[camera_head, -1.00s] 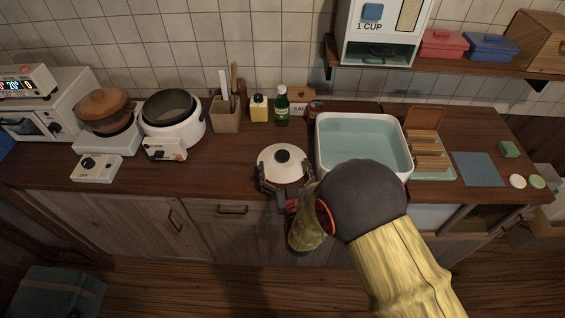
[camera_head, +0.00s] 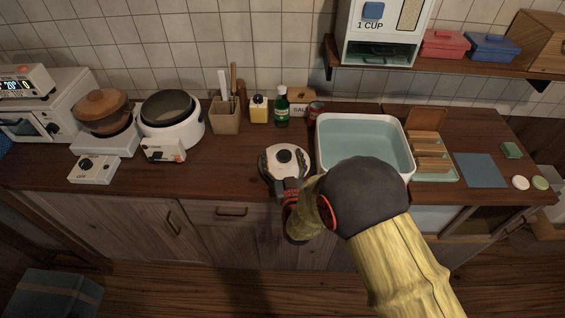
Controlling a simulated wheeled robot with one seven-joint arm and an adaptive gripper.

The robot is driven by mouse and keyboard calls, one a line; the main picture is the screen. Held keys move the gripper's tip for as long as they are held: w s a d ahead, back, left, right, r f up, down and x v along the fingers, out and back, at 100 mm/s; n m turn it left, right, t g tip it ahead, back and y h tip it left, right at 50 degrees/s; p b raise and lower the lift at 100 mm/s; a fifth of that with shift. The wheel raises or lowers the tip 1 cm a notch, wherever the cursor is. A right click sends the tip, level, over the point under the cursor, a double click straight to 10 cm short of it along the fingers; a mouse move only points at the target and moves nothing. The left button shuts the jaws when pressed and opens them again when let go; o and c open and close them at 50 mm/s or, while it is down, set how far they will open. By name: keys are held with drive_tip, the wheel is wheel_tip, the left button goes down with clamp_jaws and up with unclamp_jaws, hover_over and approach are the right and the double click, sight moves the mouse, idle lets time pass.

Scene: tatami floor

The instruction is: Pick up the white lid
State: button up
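The white lid (camera_head: 284,168) with a round black knob lies on the wooden counter, left of the sink basin. My gripper (camera_head: 283,161) reaches over the lid from the front. Its two dark fingers are apart, one to the left and one to the right of the knob. The fingers hide the lid's side parts, and I cannot tell whether they touch it. The gripper looks open.
The water-filled white basin (camera_head: 321,152) stands close on the right. Behind are a green bottle (camera_head: 282,107), a yellow bottle (camera_head: 258,109) and a utensil holder (camera_head: 225,119). A rice cooker (camera_head: 185,132) stands to the left. The counter left of the lid is clear.

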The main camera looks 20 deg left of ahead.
drive_tip(key=shift+f, duration=0.1)
drive_tip(key=c, duration=1)
